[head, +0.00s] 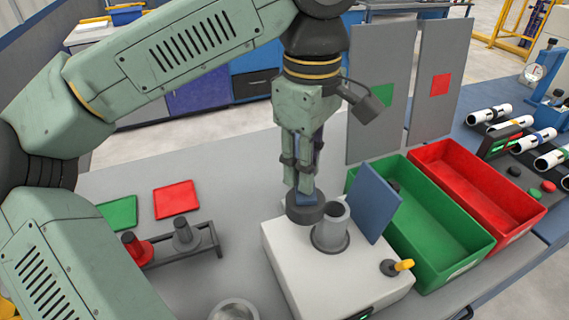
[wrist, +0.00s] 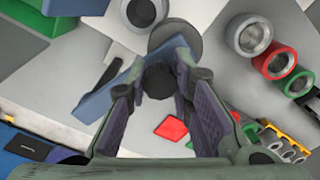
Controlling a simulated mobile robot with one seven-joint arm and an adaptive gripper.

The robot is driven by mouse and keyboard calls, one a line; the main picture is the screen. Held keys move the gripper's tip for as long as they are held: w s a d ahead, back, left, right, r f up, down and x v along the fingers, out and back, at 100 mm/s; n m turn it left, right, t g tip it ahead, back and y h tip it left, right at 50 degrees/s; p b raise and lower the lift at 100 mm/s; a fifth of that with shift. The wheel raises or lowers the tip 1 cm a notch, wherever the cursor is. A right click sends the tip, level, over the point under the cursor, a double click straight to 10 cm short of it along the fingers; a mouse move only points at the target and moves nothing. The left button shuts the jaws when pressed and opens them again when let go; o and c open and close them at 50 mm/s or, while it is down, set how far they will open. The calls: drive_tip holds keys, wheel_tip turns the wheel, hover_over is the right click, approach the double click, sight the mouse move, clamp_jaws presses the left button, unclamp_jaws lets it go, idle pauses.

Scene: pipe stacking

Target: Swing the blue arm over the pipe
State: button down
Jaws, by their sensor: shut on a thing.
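The blue arm (wrist: 125,82) runs diagonally beneath my fingers in the wrist view. My gripper (head: 302,188) is shut on the arm's dark knob (wrist: 158,80), which sits between the fingers. The grey pipe (head: 331,236) stands upright in a collar on the white box (head: 285,262). The disc is just left of the pipe, and its edge looks close to the pipe mouth. The pipe also shows at the top of the wrist view (wrist: 143,12).
A blue slab (head: 374,205) stands right of the pipe. Green (head: 455,262) and red (head: 510,222) bins lie further right. A rack (head: 175,257) with a red and a grey pipe is at left. A yellow-handled knob (head: 402,265) is on the box's front right.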

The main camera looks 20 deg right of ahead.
drive_tip(key=shift+s+d+n, duration=0.25)
drive_tip(key=shift+d+n, duration=0.85)
drive_tip(key=shift+s+d+n, duration=0.2)
drive_tip(key=shift+d+n, duration=0.85)
drive_tip(key=shift+n, duration=0.05)
drive_tip(key=c, duration=1.4)
unclamp_jaws()
drive_tip(key=shift+d, duration=0.1)
wheel_tip(320, 180, up, 8)
drive_tip(key=shift+f, duration=0.25)
